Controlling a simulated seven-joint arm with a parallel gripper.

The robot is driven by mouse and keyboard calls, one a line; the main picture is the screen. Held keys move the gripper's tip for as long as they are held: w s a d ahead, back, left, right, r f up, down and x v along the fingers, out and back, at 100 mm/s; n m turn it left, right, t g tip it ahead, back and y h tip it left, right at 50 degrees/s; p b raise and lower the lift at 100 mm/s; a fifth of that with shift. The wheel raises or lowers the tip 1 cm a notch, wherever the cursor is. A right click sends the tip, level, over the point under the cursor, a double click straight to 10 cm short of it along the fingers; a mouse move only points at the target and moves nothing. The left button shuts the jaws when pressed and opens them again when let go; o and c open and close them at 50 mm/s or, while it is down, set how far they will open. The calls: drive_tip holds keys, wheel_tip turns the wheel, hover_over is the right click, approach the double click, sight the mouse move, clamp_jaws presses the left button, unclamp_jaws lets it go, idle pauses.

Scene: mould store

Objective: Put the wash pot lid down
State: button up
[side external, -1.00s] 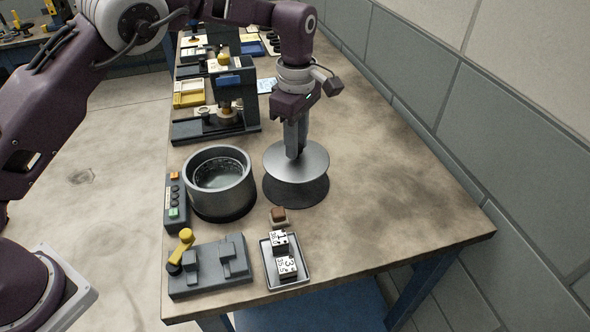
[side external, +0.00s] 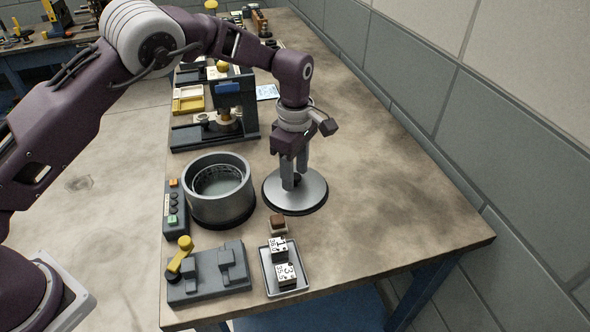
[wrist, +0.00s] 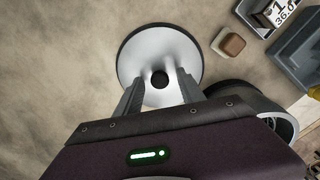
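The wash pot lid (side external: 312,190), a round metal disc with a dark rim and a small dark knob, lies flat on the bench just right of the wash pot. It also shows in the wrist view (wrist: 160,45). My gripper (side external: 295,186) is over the lid's middle, pointing down. In the wrist view the fingers (wrist: 160,82) stand apart on either side of the knob, with gaps showing, so the gripper is open. The wash pot (side external: 206,208) is a grey cylinder, uncovered, with a mesh-like ring inside.
In front of the lid are a brown block on a small pale base (side external: 278,224) and a tray (side external: 303,284) with numbered white blocks. A button box (side external: 175,207) and a grey fixture with a yellow lever (side external: 212,285) stand by the pot. The bench's right side is clear.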

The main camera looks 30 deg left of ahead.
sight(295, 176)
wheel_tip(295, 176, up, 12)
drive_tip(key=shift+r, duration=0.15)
idle(0.3)
drive_tip(key=s+a+r+m+t+h, duration=0.1)
drive_tip(key=s+a+r+m, duration=0.35)
drive_tip(key=s+r, duration=0.3)
drive_tip(key=s+a+r+m+t+h, duration=0.1)
drive_tip(key=s+a+r+m+t, duration=0.1)
drive_tip(key=s+a+r+m, duration=0.4)
drive_tip(key=s+a+f+m+t+y, duration=0.1)
drive_tip(key=s+f+m, duration=0.1)
drive_tip(key=s, duration=0.8)
drive_tip(key=s+a+f+m+t+y, duration=0.1)
drive_tip(key=s+m, duration=0.4)
drive_tip(key=s, duration=0.5)
drive_tip(key=shift+s+a+f+t, duration=0.3)
drive_tip(key=shift+s+a+f, duration=0.05)
drive_tip(key=shift+a+f, duration=0.15)
